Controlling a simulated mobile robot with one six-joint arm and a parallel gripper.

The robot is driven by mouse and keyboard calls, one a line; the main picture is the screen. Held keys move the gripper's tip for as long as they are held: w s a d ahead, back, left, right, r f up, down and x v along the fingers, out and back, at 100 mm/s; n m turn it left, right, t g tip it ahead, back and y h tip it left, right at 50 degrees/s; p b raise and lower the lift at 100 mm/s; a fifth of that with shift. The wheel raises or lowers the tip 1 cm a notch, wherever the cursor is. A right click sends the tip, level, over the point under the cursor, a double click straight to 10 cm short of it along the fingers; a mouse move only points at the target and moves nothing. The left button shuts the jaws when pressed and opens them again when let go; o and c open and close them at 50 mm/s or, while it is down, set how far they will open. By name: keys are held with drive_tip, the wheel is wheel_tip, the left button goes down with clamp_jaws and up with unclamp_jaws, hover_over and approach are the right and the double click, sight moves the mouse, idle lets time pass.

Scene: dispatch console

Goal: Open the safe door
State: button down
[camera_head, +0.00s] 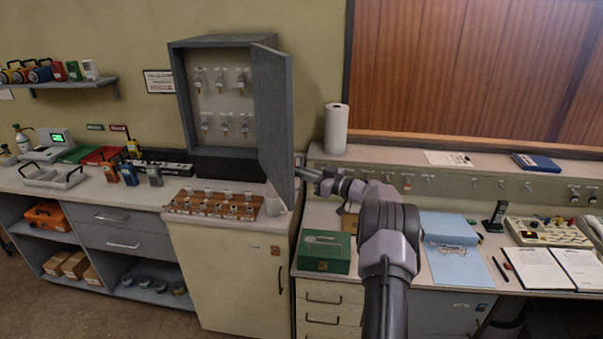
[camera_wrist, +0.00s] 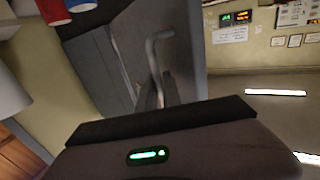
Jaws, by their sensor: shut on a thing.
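The safe is a grey wall cabinet (camera_head: 210,42) with several keys hanging on its back panel. Its door (camera_head: 272,120) is hinged on the right and stands wide open, swung out toward me. My gripper (camera_head: 303,174) is at the outer face of the door, near its lower free edge. In the wrist view the bent metal door handle (camera_wrist: 158,42) runs down between the fingers of my gripper (camera_wrist: 156,95), which are shut on it. The door's grey face (camera_wrist: 186,60) is behind the handle. The head view hides most of the handle.
Below the door is a counter with a wooden rack (camera_head: 212,208) and a white cup (camera_head: 274,204). A paper roll (camera_head: 336,128) stands right of the safe. A green box (camera_head: 323,254) sits on the desk below my arm. The floor at lower left is clear.

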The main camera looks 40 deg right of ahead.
drive_tip(key=c, duration=1.8)
unclamp_jaws()
drive_tip(key=shift+r, duration=0.2)
drive_tip(key=shift+w+f, duration=0.1)
drive_tip(key=shift+w, duration=0.05)
drive_tip(key=p+v, duration=0.2)
drive_tip(key=v, duration=1.5)
drive_tip(key=shift+s, duration=0.25)
